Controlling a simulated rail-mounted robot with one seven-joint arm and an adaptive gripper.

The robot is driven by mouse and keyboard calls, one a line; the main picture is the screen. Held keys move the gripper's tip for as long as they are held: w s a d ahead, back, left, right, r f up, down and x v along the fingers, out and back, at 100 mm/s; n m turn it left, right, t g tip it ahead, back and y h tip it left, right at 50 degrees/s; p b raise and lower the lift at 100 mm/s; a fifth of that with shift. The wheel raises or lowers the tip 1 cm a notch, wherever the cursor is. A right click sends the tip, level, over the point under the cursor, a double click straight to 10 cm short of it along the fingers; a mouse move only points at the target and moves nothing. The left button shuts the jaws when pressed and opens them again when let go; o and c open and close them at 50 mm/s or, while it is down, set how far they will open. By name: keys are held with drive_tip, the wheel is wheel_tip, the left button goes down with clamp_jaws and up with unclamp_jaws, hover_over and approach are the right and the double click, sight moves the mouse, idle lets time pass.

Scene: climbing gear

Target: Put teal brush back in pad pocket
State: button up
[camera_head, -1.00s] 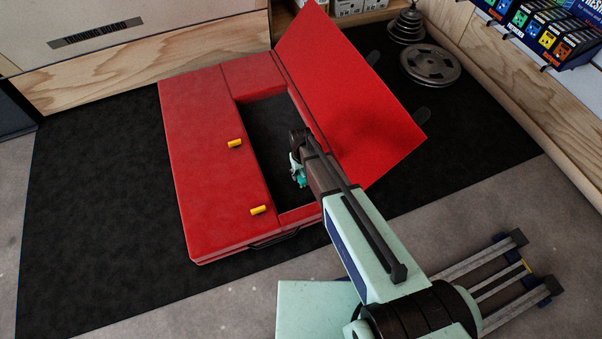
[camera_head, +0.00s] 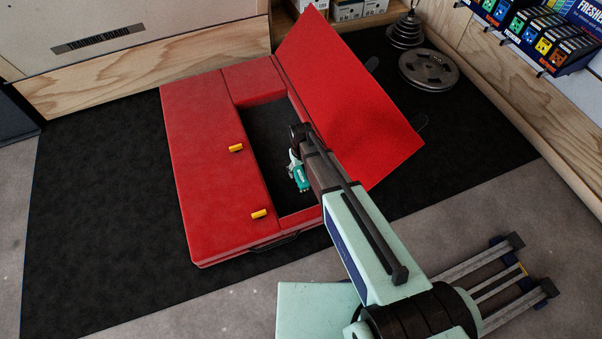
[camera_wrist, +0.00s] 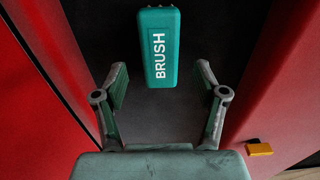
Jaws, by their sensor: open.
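The teal brush (camera_head: 301,178), a block with white lettering "BRUSH", shows beside my gripper (camera_head: 296,160) over the pocket opening in the head view. In the wrist view the brush (camera_wrist: 158,48) is at top centre, mostly beyond the fingertips. My gripper (camera_wrist: 162,78) is open, with visible gaps between both fingers and the brush. The red pad (camera_head: 208,170) lies on the floor with its dark rectangular pocket (camera_head: 268,140) open. My arm hides part of the pocket. I cannot tell whether the brush rests on the pocket floor.
The pad's red flap (camera_head: 345,95) stands open at the right, close to my arm. Two yellow tabs (camera_head: 235,148) (camera_head: 259,214) sit on the pad by the pocket's left side. Weight plates (camera_head: 428,70) lie at the back right. The black mat (camera_head: 90,190) is clear at left.

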sight(301, 176)
wheel_tip(301, 176, up, 7)
drive_tip(key=p, duration=0.2)
drive_tip(key=s+d+r+m+h, duration=0.2)
drive_tip(key=d+r, duration=0.6)
drive_tip(key=d, duration=0.4)
drive_tip(key=s+d+r+m+h, duration=0.25)
drive_tip(key=d+r, duration=0.55)
drive_tip(key=d, duration=0.4)
drive_tip(key=s+d+r+m+g+h, duration=0.4)
drive_tip(key=s+d+r+m, duration=0.4)
drive_tip(key=s+d+r, duration=0.9)
wheel_tip(301, 176, up, 3)
drive_tip(key=shift+s+d+f+g, duration=0.15)
drive_tip(key=shift+s+d+g, duration=0.25)
drive_tip(key=shift+d+g, duration=0.5)
drive_tip(key=shift+d+t, duration=0.15)
drive_tip(key=shift+t, duration=0.15)
drive_tip(key=shift+c, duration=0.4)
